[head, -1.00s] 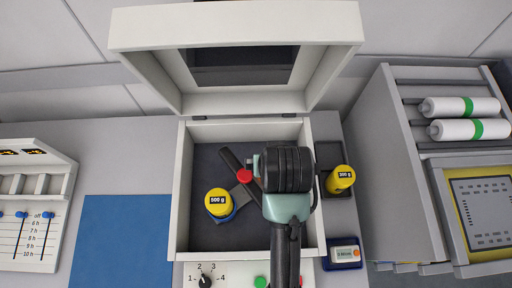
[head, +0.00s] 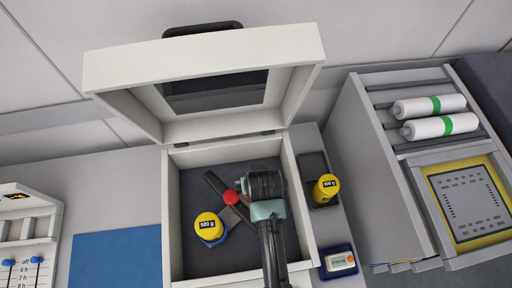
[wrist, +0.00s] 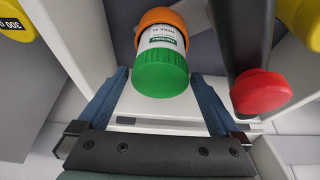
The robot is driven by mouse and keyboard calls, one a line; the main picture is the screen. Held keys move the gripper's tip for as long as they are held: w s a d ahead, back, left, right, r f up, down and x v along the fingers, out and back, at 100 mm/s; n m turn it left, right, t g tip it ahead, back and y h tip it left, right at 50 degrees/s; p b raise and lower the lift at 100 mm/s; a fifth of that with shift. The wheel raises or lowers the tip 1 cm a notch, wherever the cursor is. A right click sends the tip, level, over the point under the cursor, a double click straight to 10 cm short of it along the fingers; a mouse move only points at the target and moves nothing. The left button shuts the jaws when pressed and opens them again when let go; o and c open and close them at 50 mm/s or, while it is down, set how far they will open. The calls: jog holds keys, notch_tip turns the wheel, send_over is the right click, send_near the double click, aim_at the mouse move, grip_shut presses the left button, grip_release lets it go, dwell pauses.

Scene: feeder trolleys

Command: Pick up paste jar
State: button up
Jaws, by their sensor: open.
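The paste jar (wrist: 161,62) has a green lid and a white label, and sits in an orange cup (wrist: 161,17) in the wrist view. My gripper (wrist: 160,84) is open, with one blue finger on each side of the green lid's near end. No contact with the jar shows. In the head view my black wrist (head: 265,186) is over the right part of the open mixer box, and the jar and fingertips are hidden beneath it.
The white box (head: 172,215) has its lid (head: 205,60) raised behind. Inside, a dark rotor arm with a red knob (head: 231,197) lies beside the jar; a yellow 500 g weight (head: 209,226) is left. Another yellow weight (head: 326,188) stands in a side tray at right.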

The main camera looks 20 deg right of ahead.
jog(key=shift+w+f, duration=0.2)
jog(key=shift+f, duration=0.35)
jog(key=shift+c, duration=0.2)
grip_shut()
